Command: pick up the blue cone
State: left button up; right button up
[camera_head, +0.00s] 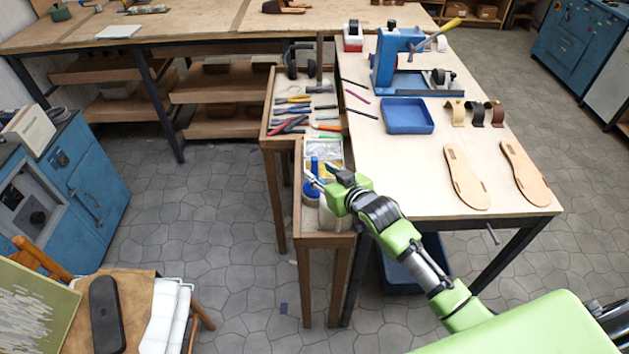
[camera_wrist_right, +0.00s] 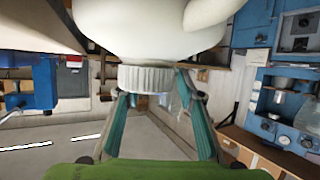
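A small, upright blue piece (camera_head: 314,164), which looks like the blue cone, stands in the near section of the narrow wooden stand. It is partly hidden and its full shape is hard to tell. My right gripper (camera_head: 321,176) is over that section, its fingertips close to the blue piece; I cannot tell whether they touch it. In the right wrist view its fingers (camera_wrist_right: 160,100) are spread apart. A large white container with a ribbed cap (camera_wrist_right: 146,78) fills the view just past them. I see no clear blue cone there. My left gripper is out of view.
A chair (camera_head: 140,310) stands at lower left. The floor between is mostly clear.

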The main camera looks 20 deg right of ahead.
aim_at(316, 169)
jog(key=shift+p+x, duration=0.55)
jog(key=shift+x, duration=1.7)
jog(key=shift+r, duration=0.1)
grip_shut()
